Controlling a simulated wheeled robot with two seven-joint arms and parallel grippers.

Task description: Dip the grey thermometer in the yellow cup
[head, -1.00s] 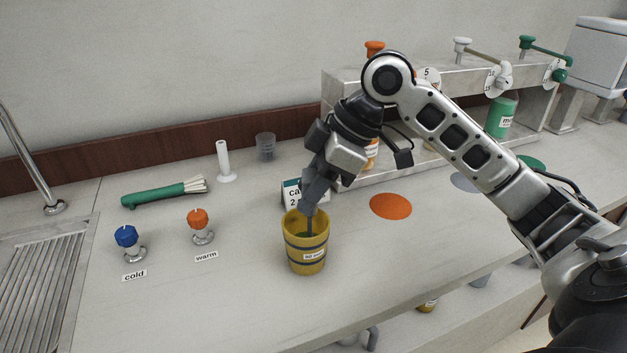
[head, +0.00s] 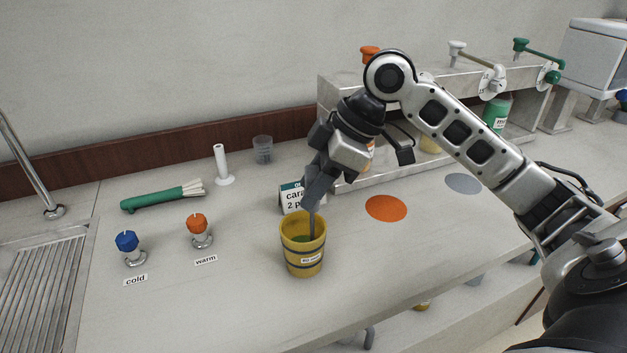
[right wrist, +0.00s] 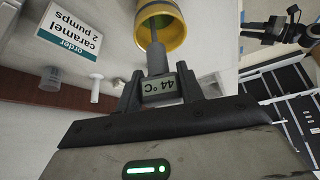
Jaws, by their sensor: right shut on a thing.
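The yellow cup (head: 303,262) stands upright on the counter, with dark bands, a small white label and green liquid inside. It also shows in the right wrist view (right wrist: 174,42). My right gripper (head: 316,187) is above the cup, shut on the grey thermometer (right wrist: 158,66). The thermometer's display reads 44 °C in the right wrist view. Its thin probe points down through the cup's mouth, toward the right side of the opening in the head view. I cannot tell exactly how deep its tip is in the liquid.
An order card (head: 291,198) reading caramel, 2 pumps stands just behind the cup. An orange disc (head: 386,208) lies to the right. The front counter is clear.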

